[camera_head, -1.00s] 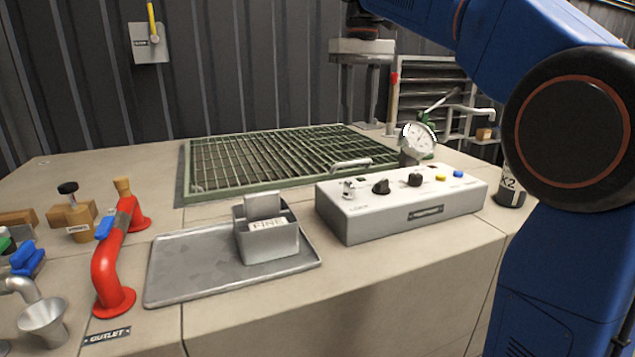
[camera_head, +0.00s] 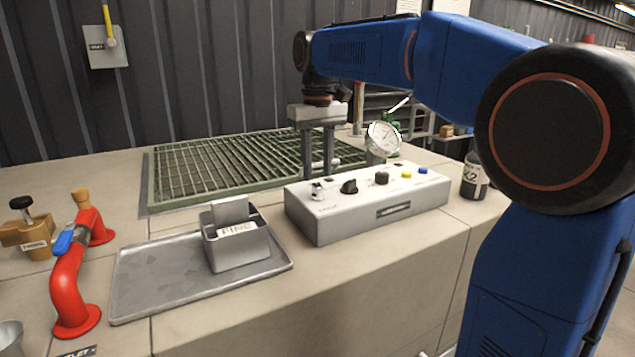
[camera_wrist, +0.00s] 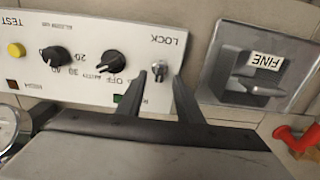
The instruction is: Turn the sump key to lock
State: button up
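The sump key (camera_head: 316,190) is a small silver key switch at the left end of the white control box (camera_head: 350,222), above the printed word LOCK. In the wrist view the key (camera_wrist: 159,68) shows just beyond my fingertips, with LOCK printed beside it. My gripper (camera_head: 318,174) points down above and behind the left end of the box. The fingers look clear of the key. The key's exact angle is too small to tell.
Black knobs (camera_head: 349,187) and yellow and blue buttons sit right of the key. A round gauge (camera_head: 383,138) stands behind the box. A grey tray (camera_head: 150,285) with a FINE bin (camera_head: 238,250) lies left. A green grating (camera_head: 200,172) lies behind.

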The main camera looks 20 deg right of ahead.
aim_at(318, 184)
jog(key=shift+f, duration=2.15)
grip_shut()
